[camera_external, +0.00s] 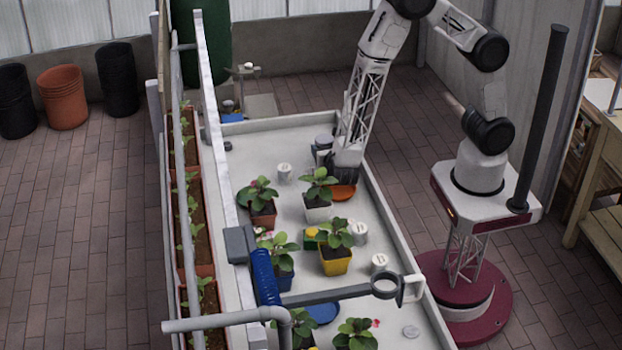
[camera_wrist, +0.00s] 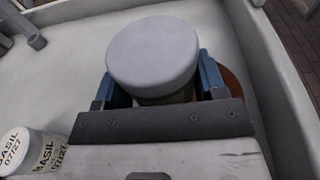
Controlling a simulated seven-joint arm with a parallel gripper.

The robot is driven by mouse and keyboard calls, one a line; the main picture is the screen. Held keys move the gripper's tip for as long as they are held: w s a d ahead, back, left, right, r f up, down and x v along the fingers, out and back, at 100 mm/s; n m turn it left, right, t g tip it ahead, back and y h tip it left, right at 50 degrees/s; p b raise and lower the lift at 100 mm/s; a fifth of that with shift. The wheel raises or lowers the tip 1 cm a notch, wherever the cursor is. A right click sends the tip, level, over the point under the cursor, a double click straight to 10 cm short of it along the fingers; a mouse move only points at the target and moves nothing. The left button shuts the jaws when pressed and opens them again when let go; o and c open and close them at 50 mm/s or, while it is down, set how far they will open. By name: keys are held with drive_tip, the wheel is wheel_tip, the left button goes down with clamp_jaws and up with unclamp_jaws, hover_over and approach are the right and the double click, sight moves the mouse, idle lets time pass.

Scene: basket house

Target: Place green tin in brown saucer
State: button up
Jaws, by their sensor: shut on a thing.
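The green tin (camera_wrist: 153,55) has a wide grey lid, with a strip of green body showing below it in the wrist view. My gripper (camera_wrist: 163,88) is shut on it, one blue finger on each side. The brown saucer (camera_wrist: 232,88) shows partly to the right of the tin, the rest hidden by the tin and gripper. In the external view the saucer (camera_external: 343,193) lies on the white tray table below my gripper (camera_external: 342,172). Whether the tin touches the saucer cannot be told.
A white tin labelled basil (camera_wrist: 32,152) stands at lower left in the wrist view. Potted plants (camera_external: 318,192) and white tins (camera_external: 284,172) stand nearby on the tray table (camera_external: 260,145), which has a raised rim. A blue saucer (camera_external: 322,312) lies nearer the camera.

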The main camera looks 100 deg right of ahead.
drive_tip(key=shift+f, duration=0.3)
drive_tip(key=o, duration=1.1)
drive_tip(key=shift+r, duration=0.2)
drive_tip(key=shift+r, duration=0.15)
drive_tip(key=shift+a+r, duration=0.1)
drive_tip(key=shift+a, duration=0.1)
drive_tip(key=shift+s+a+r, duration=0.15)
drive_tip(key=shift+a+r, duration=0.15)
drive_tip(key=shift+a, duration=1.6)
drive_tip(key=shift+s+a+r, duration=0.2)
drive_tip(key=shift+a+r, duration=0.1)
drive_tip(key=shift+a, duration=1.65)
drive_tip(key=shift+s+a+r, duration=0.15)
drive_tip(key=shift+a+r, duration=0.15)
drive_tip(key=shift+a, duration=1.6)
